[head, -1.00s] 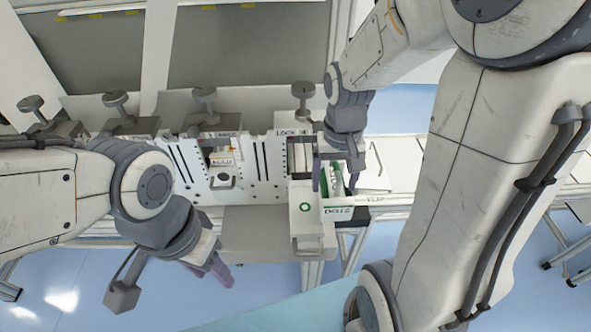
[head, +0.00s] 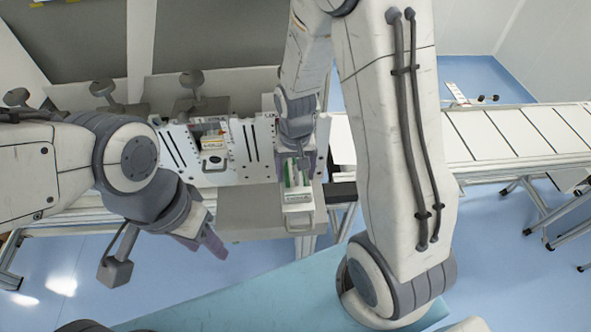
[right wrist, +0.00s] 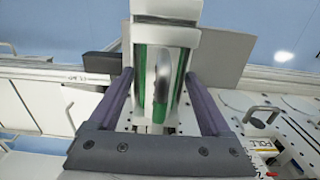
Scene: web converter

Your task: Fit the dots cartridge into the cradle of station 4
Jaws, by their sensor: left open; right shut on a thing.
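The dots cartridge (head: 297,196) is a white box with green strips. It hangs in my right gripper (head: 298,165), in front of the right end of the slotted white panel (head: 240,150) and over a grey shelf (head: 250,215). In the right wrist view the cartridge (right wrist: 182,38) lies between the two purple fingers of the right gripper (right wrist: 160,90), with a silver roller and green bars showing. My left gripper (head: 203,243) is open and empty, low at the left of the shelf. The cradle of station 4 cannot be made out; the right arm hides part of the panel.
Another white unit with a handle (head: 213,152) sits in the panel to the left. Dark knobs (head: 191,80) stand along the panel's back. A white segmented table (head: 490,140) runs off to the right. Blue floor lies in front.

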